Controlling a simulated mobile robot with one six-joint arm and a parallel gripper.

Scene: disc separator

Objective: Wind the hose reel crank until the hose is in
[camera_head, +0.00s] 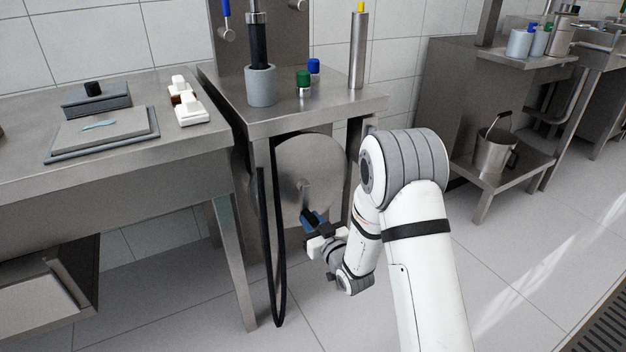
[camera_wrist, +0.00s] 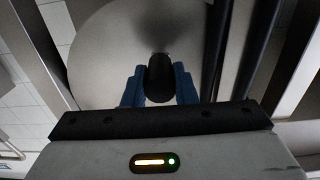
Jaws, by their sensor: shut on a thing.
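The hose reel shows as a round grey metal disc (camera_head: 312,168) under the middle steel table. It also fills the upper part of the wrist view (camera_wrist: 120,50). The black hose (camera_head: 271,240) hangs in a long loop at the left of the reel, its bottom low near the floor. My gripper (camera_head: 314,219) is in front of the lower part of the disc. In the wrist view its blue fingers (camera_wrist: 160,88) are shut on the black crank handle (camera_wrist: 160,75), one on each side. The crank's arm is mostly hidden or dark.
The middle table (camera_head: 340,103) carries a grey cup (camera_head: 261,87), small capped bottles and a tall steel cylinder (camera_head: 358,50). A table leg (camera_head: 234,265) stands left of the hose. A steel bucket (camera_head: 493,152) sits on a low shelf at right. The floor at right is clear.

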